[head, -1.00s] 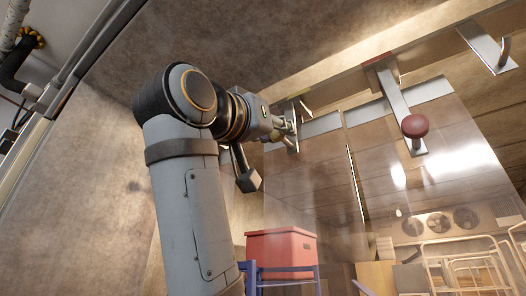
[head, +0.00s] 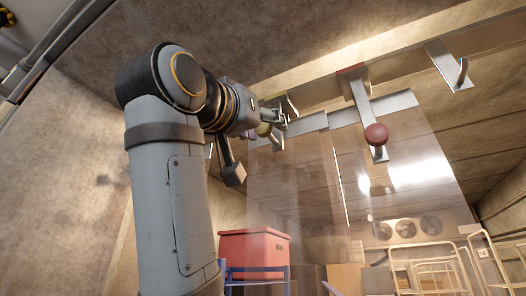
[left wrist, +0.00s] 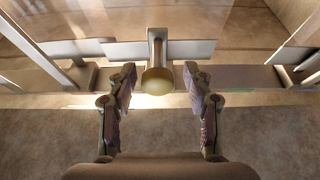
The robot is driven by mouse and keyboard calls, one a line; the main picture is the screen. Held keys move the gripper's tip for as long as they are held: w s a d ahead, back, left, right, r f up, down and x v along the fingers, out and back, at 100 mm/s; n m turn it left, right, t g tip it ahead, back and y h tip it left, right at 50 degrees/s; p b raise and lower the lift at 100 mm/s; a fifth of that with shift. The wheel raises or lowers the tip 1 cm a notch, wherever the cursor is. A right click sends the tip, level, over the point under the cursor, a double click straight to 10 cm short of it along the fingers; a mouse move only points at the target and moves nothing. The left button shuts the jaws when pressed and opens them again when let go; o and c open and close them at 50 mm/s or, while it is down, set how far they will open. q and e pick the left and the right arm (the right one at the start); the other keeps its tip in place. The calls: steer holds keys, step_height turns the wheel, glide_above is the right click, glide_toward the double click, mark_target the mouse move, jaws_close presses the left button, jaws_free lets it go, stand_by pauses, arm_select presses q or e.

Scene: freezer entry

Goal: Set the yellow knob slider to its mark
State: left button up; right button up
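The yellow knob (left wrist: 157,81) hangs on the end of a metal slider bracket (left wrist: 157,45) in the middle of the left wrist view. In the head view the yellow knob (head: 263,129) is small and partly hidden by my left gripper (head: 272,122). In the left wrist view my left gripper (left wrist: 159,77) is open, with one finger on each side of the knob and a visible gap to both. My right gripper is not in view.
A red knob (head: 377,134) on another bracket hangs to the right, with a reddish strip (head: 352,68) on the rail above it. A hook plate (head: 447,65) is farther right. Clear strip curtains (head: 290,180) hang below. A red crate (head: 254,247) and wire racks (head: 420,262) stand beyond.

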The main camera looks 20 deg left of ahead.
arm_select(q)
steer(key=v, duration=1.2)
stand_by(0.3)
